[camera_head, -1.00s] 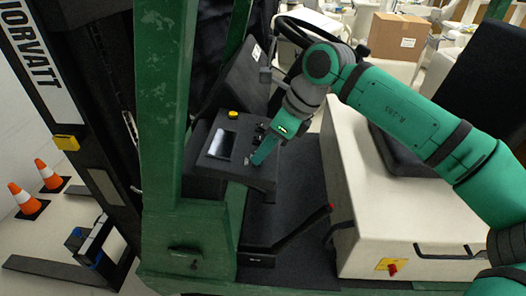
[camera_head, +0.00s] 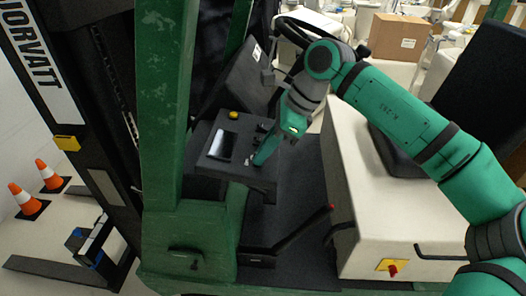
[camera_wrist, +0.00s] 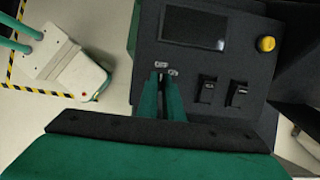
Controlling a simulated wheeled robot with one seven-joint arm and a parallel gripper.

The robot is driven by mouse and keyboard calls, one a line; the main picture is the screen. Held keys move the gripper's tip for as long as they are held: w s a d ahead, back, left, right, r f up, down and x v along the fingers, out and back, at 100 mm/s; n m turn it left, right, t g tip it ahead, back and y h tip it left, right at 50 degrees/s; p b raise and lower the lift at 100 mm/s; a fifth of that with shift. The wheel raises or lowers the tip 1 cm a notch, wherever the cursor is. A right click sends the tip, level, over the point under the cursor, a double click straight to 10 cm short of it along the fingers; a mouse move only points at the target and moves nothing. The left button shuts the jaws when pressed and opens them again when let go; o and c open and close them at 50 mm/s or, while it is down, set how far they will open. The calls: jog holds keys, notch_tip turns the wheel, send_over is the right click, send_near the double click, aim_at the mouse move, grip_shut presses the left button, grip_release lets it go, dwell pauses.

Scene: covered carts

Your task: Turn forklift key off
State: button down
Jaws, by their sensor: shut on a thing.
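The forklift's black console (camera_head: 208,170) stands behind the green pillar, with a dark screen and a yellow button on it. In the wrist view, labels reading "OFF" and "ON" (camera_wrist: 173,72) sit on the console (camera_wrist: 150,40) right ahead of my fingertips. My gripper (camera_head: 257,163) reaches down to the console's right part. In the wrist view my gripper (camera_wrist: 161,82) has its two green fingers close together at the labels, shut on the key. The key itself is mostly hidden between the fingertips.
Two black switches (camera_wrist: 222,92) sit right of my fingers, and the yellow button (camera_wrist: 266,44) is at the upper right. The black screen (camera_wrist: 195,27) lies above the labels. A red-tipped lever (camera_head: 331,207) stands below the console. The steering wheel is behind my arm.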

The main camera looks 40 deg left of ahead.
jog(key=c, duration=1.9)
grip_release()
jog(key=shift+w, duration=0.1)
jog(key=v, duration=1.1)
jog(key=shift+f, duration=0.1)
